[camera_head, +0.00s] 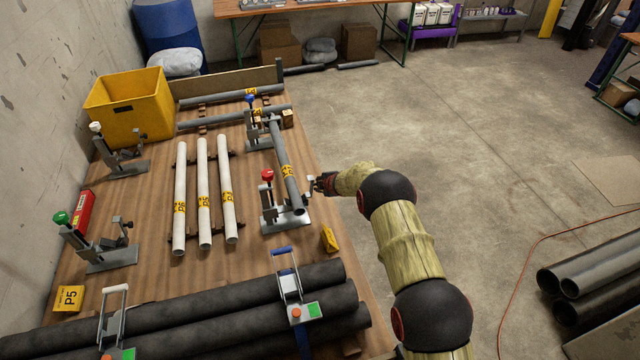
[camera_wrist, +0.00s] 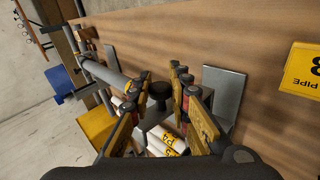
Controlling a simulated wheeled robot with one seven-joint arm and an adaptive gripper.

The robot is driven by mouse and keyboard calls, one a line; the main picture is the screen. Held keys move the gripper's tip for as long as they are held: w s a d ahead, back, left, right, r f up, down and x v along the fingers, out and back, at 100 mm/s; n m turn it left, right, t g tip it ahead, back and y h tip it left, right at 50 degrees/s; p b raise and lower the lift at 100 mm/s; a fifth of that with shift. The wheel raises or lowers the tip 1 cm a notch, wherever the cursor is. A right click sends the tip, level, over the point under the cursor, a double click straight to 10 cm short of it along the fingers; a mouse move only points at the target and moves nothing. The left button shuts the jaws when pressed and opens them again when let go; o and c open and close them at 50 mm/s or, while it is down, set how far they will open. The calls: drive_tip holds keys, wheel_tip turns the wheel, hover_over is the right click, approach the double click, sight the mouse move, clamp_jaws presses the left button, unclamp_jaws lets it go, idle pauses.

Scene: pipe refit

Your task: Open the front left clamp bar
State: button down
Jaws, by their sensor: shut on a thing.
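A clamp with a red knob (camera_head: 267,175) stands near the right table edge, beside the front end of a grey pipe (camera_head: 287,170). My gripper (camera_head: 318,184) is at the right side of this clamp, by its small upright end piece. In the wrist view, my gripper (camera_wrist: 160,82) has its fingers close around a dark round knob (camera_wrist: 158,94), which looks like part of this clamp's bar. The fingers hide much of the clamp there. A clamp with a green knob (camera_head: 61,217) stands at the front left, away from my gripper.
A blue-knobbed clamp (camera_head: 250,99) and a white-knobbed clamp (camera_head: 96,128) stand farther back. White pipes (camera_head: 203,200) lie in the middle. Black pipes (camera_head: 180,325) fill the front. A yellow crate (camera_head: 130,108) is at the back left.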

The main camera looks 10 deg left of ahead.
drive_tip(key=c, duration=1.8)
unclamp_jaws()
drive_tip(key=shift+w, duration=0.1)
drive_tip(key=shift+o, duration=0.6)
drive_tip(key=v, duration=1.2)
